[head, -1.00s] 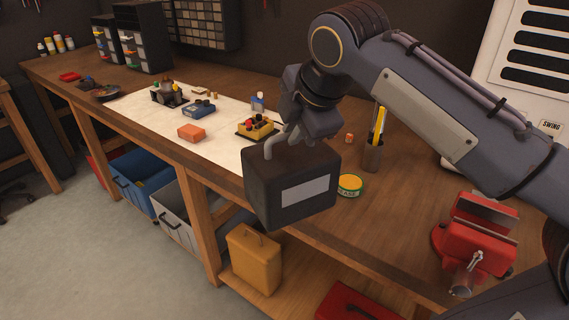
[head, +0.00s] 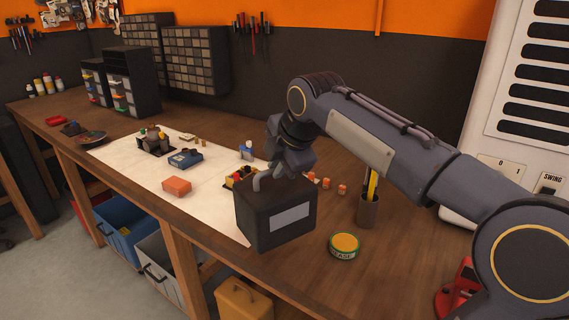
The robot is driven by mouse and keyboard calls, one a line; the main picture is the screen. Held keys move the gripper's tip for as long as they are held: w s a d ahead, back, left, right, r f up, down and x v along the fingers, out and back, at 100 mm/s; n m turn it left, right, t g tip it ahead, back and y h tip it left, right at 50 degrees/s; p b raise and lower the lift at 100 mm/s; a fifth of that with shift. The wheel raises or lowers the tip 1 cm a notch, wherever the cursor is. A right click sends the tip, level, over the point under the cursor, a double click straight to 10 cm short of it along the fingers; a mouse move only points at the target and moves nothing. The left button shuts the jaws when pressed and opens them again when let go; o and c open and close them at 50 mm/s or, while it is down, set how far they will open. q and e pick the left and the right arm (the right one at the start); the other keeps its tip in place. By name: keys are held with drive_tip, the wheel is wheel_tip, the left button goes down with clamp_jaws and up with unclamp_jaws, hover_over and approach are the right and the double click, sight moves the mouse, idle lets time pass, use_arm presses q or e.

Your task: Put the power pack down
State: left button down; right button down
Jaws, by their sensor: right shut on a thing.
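The power pack, a dark box with a pale label and a grey handle (head: 275,217), is in the middle of the head view. My right gripper (head: 268,178) is shut on its handle from above. The pack is upright and overlaps the front part of the wooden workbench (head: 330,285). I cannot tell whether its base touches the bench top. My left gripper does not show.
A grease tin (head: 344,246) and a pen cup (head: 368,210) stand right of the pack. An orange box (head: 177,187) and a blue device (head: 186,159) lie on the mat. A red vise (head: 455,295) is at lower right. Bare wood shows around the tin.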

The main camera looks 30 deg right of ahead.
sight(277, 181)
drive_tip(key=x, duration=0.3)
drive_tip(key=d+x, duration=0.1)
drive_tip(key=x, duration=0.1)
drive_tip(key=shift+w+f, duration=0.15)
drive_tip(key=shift+w, duration=0.2)
drive_tip(key=shift+w+f, duration=0.15)
drive_tip(key=shift+f, duration=1.55)
drive_tip(key=c, duration=1.5)
unclamp_jaws()
drive_tip(key=shift+f, duration=0.15)
drive_tip(key=shift+o, duration=0.2)
drive_tip(key=v, duration=1.2)
drive_tip(key=s+a+f+m+y, duration=0.1)
drive_tip(key=s+a+f+m, duration=0.3)
drive_tip(key=s+f+m, duration=0.2)
drive_tip(key=s+a+f+m+y, duration=0.1)
drive_tip(key=s+a+f+m, duration=0.3)
drive_tip(key=s+f+m, duration=0.3)
drive_tip(key=s+a+f+m+g+y, duration=0.1)
drive_tip(key=s+a+f+m+y, duration=0.1)
drive_tip(key=s+f+m, duration=0.4)
wheel_tip(277, 181, down, 2)
drive_tip(key=shift+s+a+f+m, duration=0.1)
drive_tip(key=shift+s+a+m, duration=0.2)
drive_tip(key=shift+s+a, duration=0.75)
drive_tip(key=shift+s+d, duration=0.15)
